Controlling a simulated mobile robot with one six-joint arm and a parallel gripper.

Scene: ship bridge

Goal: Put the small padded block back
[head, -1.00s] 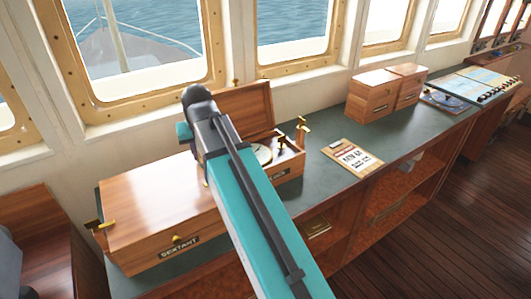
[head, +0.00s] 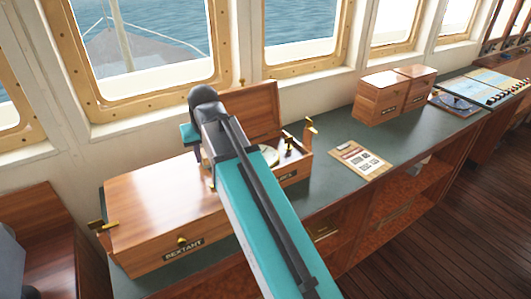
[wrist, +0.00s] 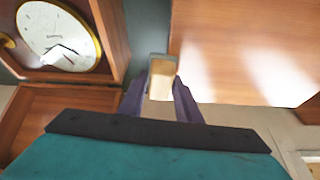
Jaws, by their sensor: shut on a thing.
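The small padded block (wrist: 161,76), pale cream with a grey edge, is between the fingers of my gripper (wrist: 163,90) in the wrist view. My gripper is shut on it. It is above the gap between the open chronometer box (wrist: 116,30) at left and a closed wooden box at right. There the open chronometer box (head: 292,176) stands right of the closed sextant box (head: 150,215). The white chronometer dial (wrist: 58,36) shows inside its box.
All stands on a dark green counter (head: 335,195) under the windows. A clipboard (head: 360,160) lies right of the chronometer box. Two small wooden boxes (head: 380,98) stand farther right. The chronometer box's raised lid (head: 255,112) rises behind it. Free counter shows around the clipboard.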

